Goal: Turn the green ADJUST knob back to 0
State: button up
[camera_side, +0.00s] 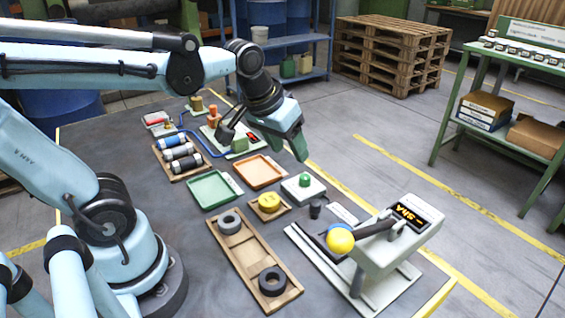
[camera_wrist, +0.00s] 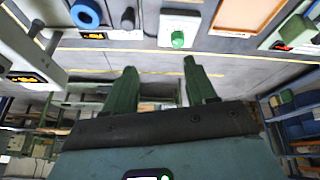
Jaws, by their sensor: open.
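A small green knob (camera_side: 305,180) stands on a white box (camera_side: 296,191) near the middle of the table. In the wrist view, the green knob (camera_wrist: 178,39) is on its white box at the top, beyond my fingertips. I cannot read its marks or its angle. My gripper (camera_side: 300,150) is open and empty, above and behind the knob in the side view, apart from it. Its two green fingers (camera_wrist: 159,68) are spread in the wrist view.
An orange tray (camera_side: 259,172) and a green tray (camera_side: 214,189) lie left of the white box. A yellow round part (camera_side: 269,202) sits on a small wooden base in front.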

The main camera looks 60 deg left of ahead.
aim_at(305, 176)
jog(key=w+a+n+g, duration=0.45)
jog(key=w+n, duration=0.25)
jog(key=w, duration=0.2)
jog(key=shift+g, duration=0.45)
notch_tip(305, 176, down, 13)
jog(key=shift+s+d, duration=0.1)
jog(key=shift+s, duration=0.05)
jog(key=shift+c, duration=0.3)
grip_shut()
